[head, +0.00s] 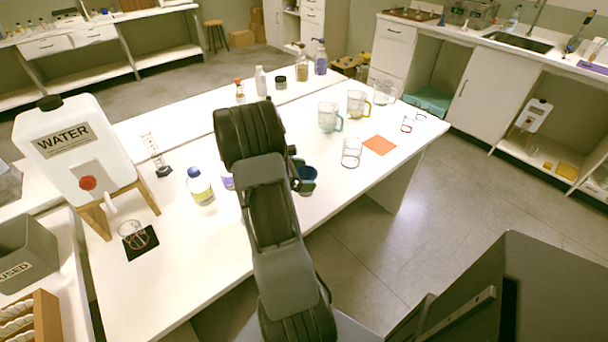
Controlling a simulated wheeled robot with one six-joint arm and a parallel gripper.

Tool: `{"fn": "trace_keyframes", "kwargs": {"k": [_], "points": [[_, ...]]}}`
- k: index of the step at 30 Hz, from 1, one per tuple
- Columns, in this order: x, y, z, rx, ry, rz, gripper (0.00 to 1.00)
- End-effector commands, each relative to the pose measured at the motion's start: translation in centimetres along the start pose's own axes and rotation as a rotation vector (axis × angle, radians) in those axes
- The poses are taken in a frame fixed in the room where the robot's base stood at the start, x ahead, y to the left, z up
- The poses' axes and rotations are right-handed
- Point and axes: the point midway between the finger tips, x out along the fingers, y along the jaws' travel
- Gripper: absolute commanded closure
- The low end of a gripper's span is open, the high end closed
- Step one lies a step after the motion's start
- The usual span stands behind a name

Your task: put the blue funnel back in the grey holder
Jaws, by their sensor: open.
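I cannot clearly pick out the blue funnel or the grey holder in the head view. A dark blue, round-topped thing (308,173) stands on the white table just right of my arm. My arm partly covers it, and I cannot tell whether it is the funnel, a cup or something in a holder. My arm rises from the bottom middle and bends over the table. My gripper's fingers are hidden behind the arm, so what is between them does not show.
The white table (215,260) has free room at its front left. A water tank (105,155), a blue-capped bottle (200,187) and a cylinder (153,150) stand left of my arm. Glass mugs (328,118), a beaker (352,152) and an orange mat (379,145) are right.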

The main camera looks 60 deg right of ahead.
Motion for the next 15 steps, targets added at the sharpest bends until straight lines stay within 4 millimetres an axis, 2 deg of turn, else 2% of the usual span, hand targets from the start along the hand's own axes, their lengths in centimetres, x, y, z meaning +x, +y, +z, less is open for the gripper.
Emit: {"fn": "trace_keyframes", "kwargs": {"k": [15], "points": [[-6.6, 0.0, 0.0, 0.001, 0.000, 0.003, 0.00]]}}
